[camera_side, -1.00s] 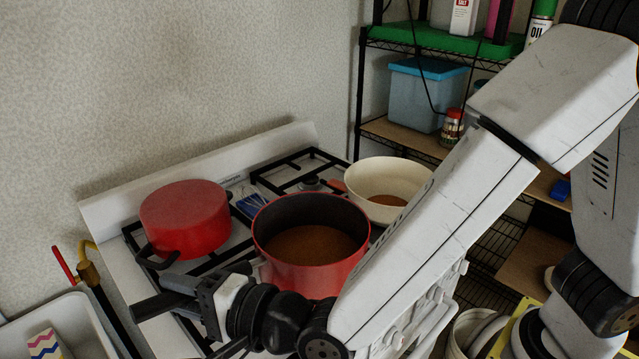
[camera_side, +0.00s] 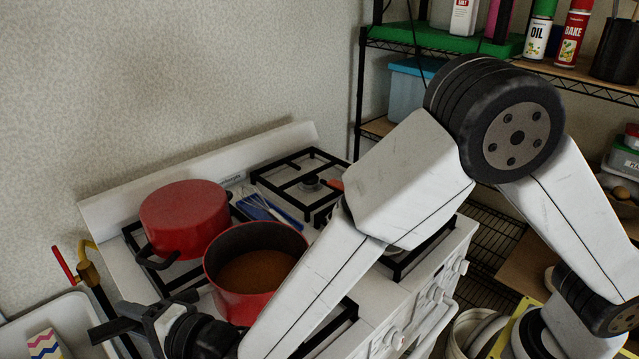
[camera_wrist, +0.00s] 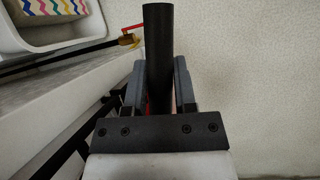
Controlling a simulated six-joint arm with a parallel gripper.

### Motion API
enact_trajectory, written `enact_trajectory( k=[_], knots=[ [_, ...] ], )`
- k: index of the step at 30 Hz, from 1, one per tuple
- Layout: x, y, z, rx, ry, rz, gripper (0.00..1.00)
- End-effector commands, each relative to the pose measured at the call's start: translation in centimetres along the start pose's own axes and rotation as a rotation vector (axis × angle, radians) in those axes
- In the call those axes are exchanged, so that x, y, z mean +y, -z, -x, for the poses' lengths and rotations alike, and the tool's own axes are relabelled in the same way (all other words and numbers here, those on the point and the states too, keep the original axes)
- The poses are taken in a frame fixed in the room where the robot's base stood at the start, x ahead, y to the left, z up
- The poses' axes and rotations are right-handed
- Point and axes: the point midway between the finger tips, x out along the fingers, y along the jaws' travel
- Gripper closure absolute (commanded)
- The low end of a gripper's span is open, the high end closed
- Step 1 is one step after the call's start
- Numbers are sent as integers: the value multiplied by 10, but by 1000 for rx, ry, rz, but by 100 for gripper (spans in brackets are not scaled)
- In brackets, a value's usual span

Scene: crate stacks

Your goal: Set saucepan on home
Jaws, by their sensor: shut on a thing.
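The saucepan (camera_side: 254,299) is red with brown contents and stands level over the front left part of the stove (camera_side: 277,140). I cannot tell whether its base touches the grate. My gripper (camera_side: 128,322) is at its left, shut on its black handle. In the wrist view the handle (camera_wrist: 158,45) runs between my gripper's two fingers (camera_wrist: 158,85), with a sliver of red beside it. My forearm hides the saucepan's lower right side. No marked home spot can be made out.
A second red pot (camera_side: 184,218) with a closed top stands close behind the saucepan. A blue-handled whisk (camera_side: 262,205) lies right of it. A white tray (camera_side: 72,318) is at left; a shelf rack (camera_side: 366,80) stands behind.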

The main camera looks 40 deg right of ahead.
Motion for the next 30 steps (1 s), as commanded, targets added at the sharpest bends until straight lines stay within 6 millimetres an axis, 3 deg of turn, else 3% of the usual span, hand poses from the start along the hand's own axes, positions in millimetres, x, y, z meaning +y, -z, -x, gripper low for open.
enact_trajectory(
  k=[11, 22, 30],
  knots=[
    [3, 0, -5, -1, 4, 3, 100],
    [33, 4, -10, -1, 4, 3, 100],
    [37, 4, -10, -2, 5, 2, 100]
  ],
)
